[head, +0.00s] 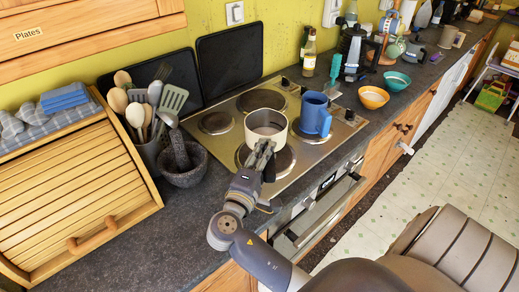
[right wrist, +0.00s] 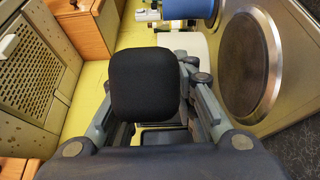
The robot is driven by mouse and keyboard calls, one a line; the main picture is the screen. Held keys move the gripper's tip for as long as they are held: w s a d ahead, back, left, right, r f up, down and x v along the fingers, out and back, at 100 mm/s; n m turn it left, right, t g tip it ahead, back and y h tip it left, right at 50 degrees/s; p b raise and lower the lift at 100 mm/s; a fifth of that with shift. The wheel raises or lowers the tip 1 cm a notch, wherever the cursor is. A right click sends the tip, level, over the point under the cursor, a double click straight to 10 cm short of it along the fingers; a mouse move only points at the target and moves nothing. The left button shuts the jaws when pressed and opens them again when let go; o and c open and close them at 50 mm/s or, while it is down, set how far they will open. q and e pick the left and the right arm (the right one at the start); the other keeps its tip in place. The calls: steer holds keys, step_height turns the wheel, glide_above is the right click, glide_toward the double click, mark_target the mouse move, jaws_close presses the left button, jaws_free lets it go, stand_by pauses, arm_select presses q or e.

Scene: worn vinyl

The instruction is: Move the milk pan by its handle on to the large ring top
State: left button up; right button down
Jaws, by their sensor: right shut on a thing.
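The cream milk pan (head: 266,121) is over the middle of the hob (head: 235,140), left of the blue mug-like pot. I cannot tell whether its base touches the hob. My right gripper (head: 262,156) is at the pan's near side, shut on its black handle (right wrist: 145,85), which fills the middle of the right wrist view. A pale part of the pan (right wrist: 197,46) shows behind the fingers there. A large dark ring (head: 285,163) lies at the hob's front left, partly hidden by the pan and gripper. A large ring (right wrist: 246,60) also shows bare in the wrist view. My left gripper is not in view.
The blue pot (head: 313,115) stands close right of the pan. Rings at back left (head: 216,123) and back (head: 262,99) are bare. A mortar (head: 184,168) and utensil holder stand left of the hob; orange (head: 373,97) and green-lined bowls (head: 397,81) stand right.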

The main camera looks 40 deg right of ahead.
steer(key=shift+s+r, duration=0.15)
steer(key=shift+f+b, duration=0.75)
steer(key=shift+f, duration=0.2)
step_height(320, 180, down, 3)
steer(key=shift+b, duration=1.25)
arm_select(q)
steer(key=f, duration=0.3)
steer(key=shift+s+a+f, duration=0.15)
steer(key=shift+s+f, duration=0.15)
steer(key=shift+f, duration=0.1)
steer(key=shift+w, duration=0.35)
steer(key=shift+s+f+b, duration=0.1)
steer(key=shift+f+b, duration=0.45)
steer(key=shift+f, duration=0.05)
arm_select(e)
steer(key=shift+f, duration=0.7)
